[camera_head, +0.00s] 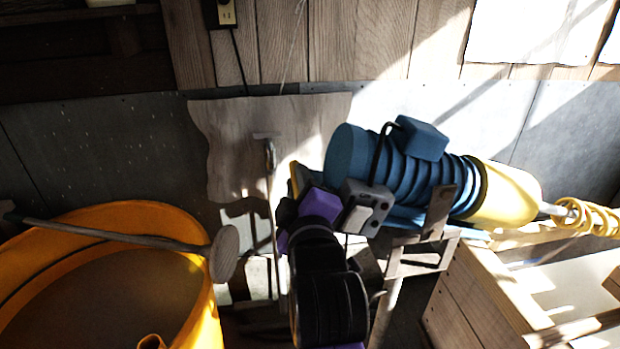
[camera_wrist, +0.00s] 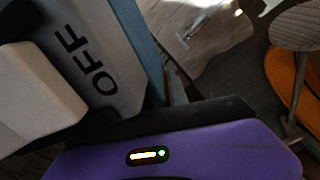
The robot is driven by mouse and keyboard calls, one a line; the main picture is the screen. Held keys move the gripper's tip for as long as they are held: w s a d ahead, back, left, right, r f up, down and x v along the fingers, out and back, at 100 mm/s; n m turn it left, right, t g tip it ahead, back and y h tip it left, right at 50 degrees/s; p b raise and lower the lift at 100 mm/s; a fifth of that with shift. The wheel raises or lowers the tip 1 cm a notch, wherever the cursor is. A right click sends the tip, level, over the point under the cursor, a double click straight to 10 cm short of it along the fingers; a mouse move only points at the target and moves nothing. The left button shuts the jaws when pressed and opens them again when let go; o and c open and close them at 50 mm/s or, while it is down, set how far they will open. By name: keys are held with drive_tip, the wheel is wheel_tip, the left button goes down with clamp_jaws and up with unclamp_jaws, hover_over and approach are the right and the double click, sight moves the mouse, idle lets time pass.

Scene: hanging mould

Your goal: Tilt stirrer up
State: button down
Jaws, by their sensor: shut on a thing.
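The stirrer has a ribbed blue body (camera_head: 405,172), a yellow cone (camera_head: 505,192) and a yellow spiral head (camera_head: 588,217). It lies nearly level, its head pointing right and slightly down. A grey switch box (camera_head: 367,207) sits at its near left side; in the wrist view the box, marked OFF (camera_wrist: 88,72), fills the upper left. My purple and black gripper (camera_head: 318,203) is at the stirrer's left end, beside the switch box. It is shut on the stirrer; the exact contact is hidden. A purple part of my gripper (camera_wrist: 175,150) crosses the bottom of the wrist view.
A large orange tub (camera_head: 200,300) stands at the left, with a long-handled round paddle (camera_head: 225,254) across its rim. A wooden frame (camera_head: 415,250) stands under the stirrer. A wooden crate (camera_head: 480,295) is at the lower right. The wall is close behind.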

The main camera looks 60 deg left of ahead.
drive_tip(key=shift+s+a+f+n+b, duration=0.1)
drive_tip(key=shift+s+f+n+b, duration=0.15)
drive_tip(key=shift+f, duration=0.3)
drive_tip(key=shift+s+a+f+n+b, duration=0.15)
drive_tip(key=shift+f+n, duration=0.1)
drive_tip(key=shift+f, duration=0.3)
drive_tip(key=shift+d+f, duration=0.1)
drive_tip(key=c, duration=1.3)
unclamp_jaws()
drive_tip(key=shift+r, duration=0.2)
drive_tip(key=v, duration=0.8)
drive_tip(key=shift+b, duration=0.4)
drive_tip(key=shift+w, duration=0.1)
drive_tip(key=shift+f, duration=0.1)
